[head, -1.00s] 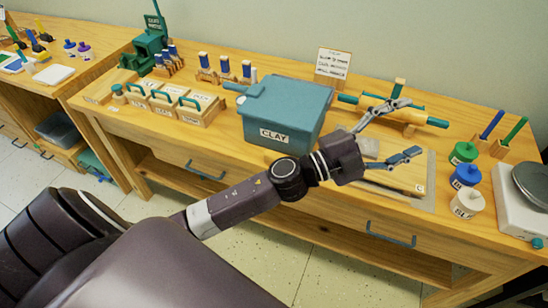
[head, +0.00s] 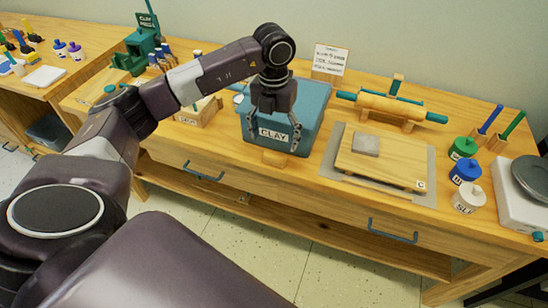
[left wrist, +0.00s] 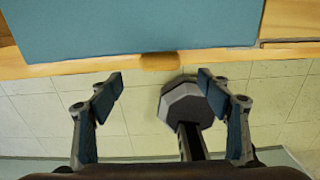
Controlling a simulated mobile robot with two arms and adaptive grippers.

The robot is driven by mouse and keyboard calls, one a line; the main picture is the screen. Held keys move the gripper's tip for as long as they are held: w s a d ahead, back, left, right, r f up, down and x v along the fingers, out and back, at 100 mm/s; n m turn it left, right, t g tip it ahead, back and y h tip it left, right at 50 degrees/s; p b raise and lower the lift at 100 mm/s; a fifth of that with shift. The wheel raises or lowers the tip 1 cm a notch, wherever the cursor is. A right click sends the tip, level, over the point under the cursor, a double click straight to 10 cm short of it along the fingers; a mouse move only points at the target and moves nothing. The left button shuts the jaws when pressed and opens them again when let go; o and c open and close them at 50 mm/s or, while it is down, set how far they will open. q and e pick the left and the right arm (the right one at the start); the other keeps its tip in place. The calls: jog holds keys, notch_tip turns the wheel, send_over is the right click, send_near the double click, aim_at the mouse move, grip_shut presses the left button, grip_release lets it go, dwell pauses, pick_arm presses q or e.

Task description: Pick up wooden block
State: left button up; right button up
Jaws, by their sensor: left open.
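A small wooden block (head: 277,158) sits at the front edge of the table, just in front of the blue bin labelled CLAY (head: 312,108). In the left wrist view the block (left wrist: 160,61) shows at the table edge, beside the bin's blue lid. My left gripper (head: 272,146) points down in front of the bin, with its fingers spread and nothing between them. In the left wrist view the open fingertips (left wrist: 160,86) lie on either side of the block's line, below it in the picture. I cannot tell the exact height gap. My right gripper is not in view.
A wooden board (head: 385,167) with a grey slab (head: 366,145) lies to the right. Behind it is a rolling pin (head: 392,107). Paint jars (head: 466,172) and a scale (head: 520,200) stand further right. A wooden caddy (head: 197,114) is left of the bin.

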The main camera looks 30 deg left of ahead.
aim_at(275, 153)
pick_arm(q)
jog(key=f+p, duration=0.1)
jog(key=f, duration=0.5)
jog(key=shift+w+a+f+p, duration=0.1)
jog(key=shift+w+f+p, duration=0.15)
jog(key=shift+p, duration=0.1)
jog(key=shift+f, duration=0.6)
jog(key=c, duration=1.2)
jog(key=shift+c, duration=0.2)
jog(key=shift+r, duration=0.2)
notch_tip(275, 153, up, 20)
jog(key=b, duration=0.1)
jog(key=shift+f, duration=0.15)
